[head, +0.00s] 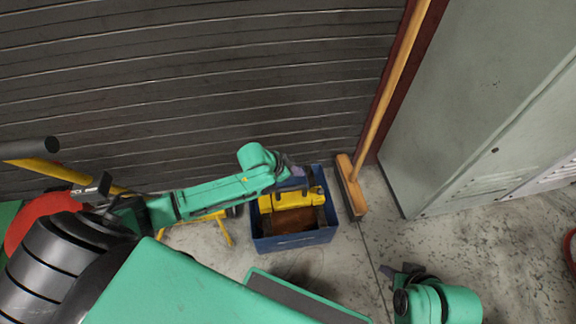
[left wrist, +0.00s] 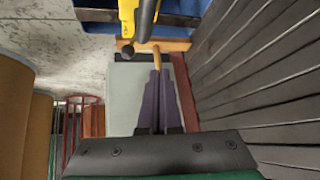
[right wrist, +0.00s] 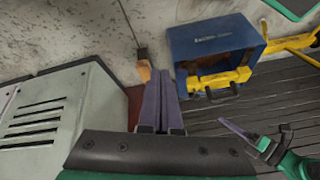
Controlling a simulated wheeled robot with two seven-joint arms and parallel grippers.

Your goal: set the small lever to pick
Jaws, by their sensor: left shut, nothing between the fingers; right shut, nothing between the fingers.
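A blue open-topped box (head: 296,241) stands on the floor with a yellow part (head: 310,196) in it. I cannot tell whether the knob is the small lever, and no "pick" marking is readable. My left gripper (head: 298,171) is shut and empty over the back of the box; its purple fingers show in the left wrist view (left wrist: 160,73). My right gripper (right wrist: 168,74) is shut and empty, to the right of the box in the head view (head: 400,268).
A broom (head: 351,188) leans at the wall right of the box. A grey-green cabinet (head: 480,120) stands at the right, and a dark slatted shutter (head: 190,90) closes the back. Yellow metal legs (head: 226,232) are left of the box. Concrete floor is free at the lower right.

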